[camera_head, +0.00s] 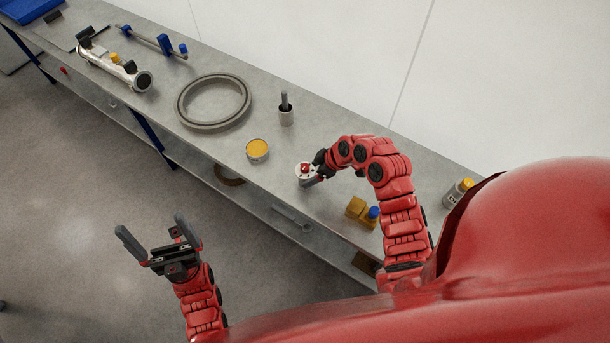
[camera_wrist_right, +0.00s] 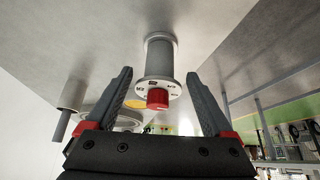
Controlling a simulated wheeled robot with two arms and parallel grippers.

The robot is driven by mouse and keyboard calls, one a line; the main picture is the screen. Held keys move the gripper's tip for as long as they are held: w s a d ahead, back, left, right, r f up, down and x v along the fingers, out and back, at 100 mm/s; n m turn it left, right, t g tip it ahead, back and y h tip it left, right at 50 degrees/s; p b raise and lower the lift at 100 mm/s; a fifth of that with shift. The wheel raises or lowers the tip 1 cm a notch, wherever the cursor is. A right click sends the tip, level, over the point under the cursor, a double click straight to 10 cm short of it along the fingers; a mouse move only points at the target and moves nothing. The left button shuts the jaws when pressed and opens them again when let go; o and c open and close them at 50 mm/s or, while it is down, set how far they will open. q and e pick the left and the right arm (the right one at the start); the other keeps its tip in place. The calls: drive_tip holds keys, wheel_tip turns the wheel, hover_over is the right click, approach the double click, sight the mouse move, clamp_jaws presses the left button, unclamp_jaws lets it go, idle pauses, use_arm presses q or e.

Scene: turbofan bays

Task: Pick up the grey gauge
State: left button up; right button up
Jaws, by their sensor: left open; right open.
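The grey gauge (camera_head: 304,171) stands on the workbench, a short grey cylinder with a white marked face and a red knob. In the right wrist view the grey gauge (camera_wrist_right: 159,62) sits between the two fingers, with a visible gap on each side. My right gripper (camera_head: 318,167) is open at the gauge, and its fingers partly cover it in the head view. The right gripper (camera_wrist_right: 158,76) is not closed on it. My left gripper (camera_head: 150,226) is open and empty over the floor in front of the bench.
The workbench (camera_head: 215,149) also holds a grey pot with a pin (camera_head: 286,112), a yellow-topped tin (camera_head: 257,150), a large grey ring (camera_head: 180,103), a yellow block with a blue knob (camera_head: 357,207) and a canister (camera_head: 457,193). A silver tube (camera_head: 108,66) lies further left.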

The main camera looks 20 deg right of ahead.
drive_tip(key=shift+p+x, duration=0.7)
drive_tip(key=shift+x, duration=1.95)
clamp_jaws()
